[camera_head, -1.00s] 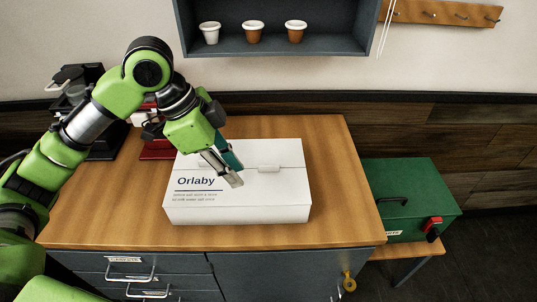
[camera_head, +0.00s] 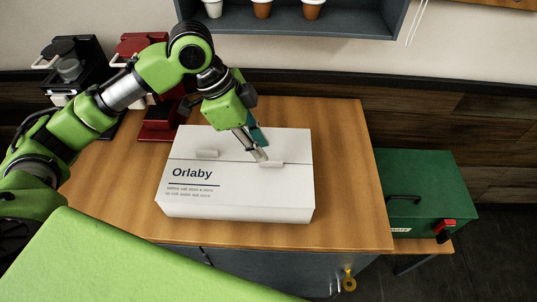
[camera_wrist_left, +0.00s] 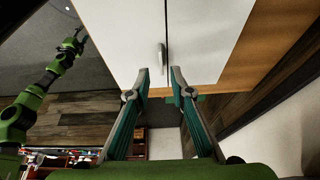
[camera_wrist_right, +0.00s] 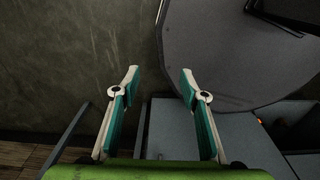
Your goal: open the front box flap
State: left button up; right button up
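The white box marked "Orlaby" (camera_head: 240,208) sits closed on the wooden cabinet top. A seam divides its lid; the front flap (camera_head: 195,176) carries the lettering. One small tab (camera_head: 207,153) lies behind the seam, another (camera_head: 271,165) on its front side. My left gripper (camera_head: 262,155) points down at the lid by the right tab. In the left wrist view its fingers (camera_wrist_left: 161,77) are apart, with a tab (camera_wrist_left: 162,57) lined up between the tips; I cannot tell whether they touch it. My right gripper (camera_wrist_right: 160,74) is open and empty, away from the box.
A green toolbox (camera_head: 405,195) stands on a lower bench to the right. A red machine (camera_head: 150,120) and a black one (camera_head: 75,75) stand at the back left. A shelf with cups (camera_head: 300,30) hangs above. The cabinet top (camera_head: 350,190) is clear right of the box.

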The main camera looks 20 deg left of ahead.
aim_at(270, 161)
pick_arm(q)
jog(key=x, duration=0.5)
jog(key=shift+w+p, duration=0.1)
jog(key=shift+p, duration=0.2)
jog(key=shift+d+f, duration=0.1)
jog(key=shift+f, duration=0.15)
jog(key=shift+w, duration=0.1)
grip_shut()
pick_arm(e)
jog(key=shift+w+a+r, duration=0.15)
jog(key=shift+w+r, duration=0.05)
jog(key=shift+w, duration=0.3)
jog(key=shift+w+a+r, duration=0.1)
jog(key=shift+w+r, duration=0.1)
jog(key=shift+w, duration=0.25)
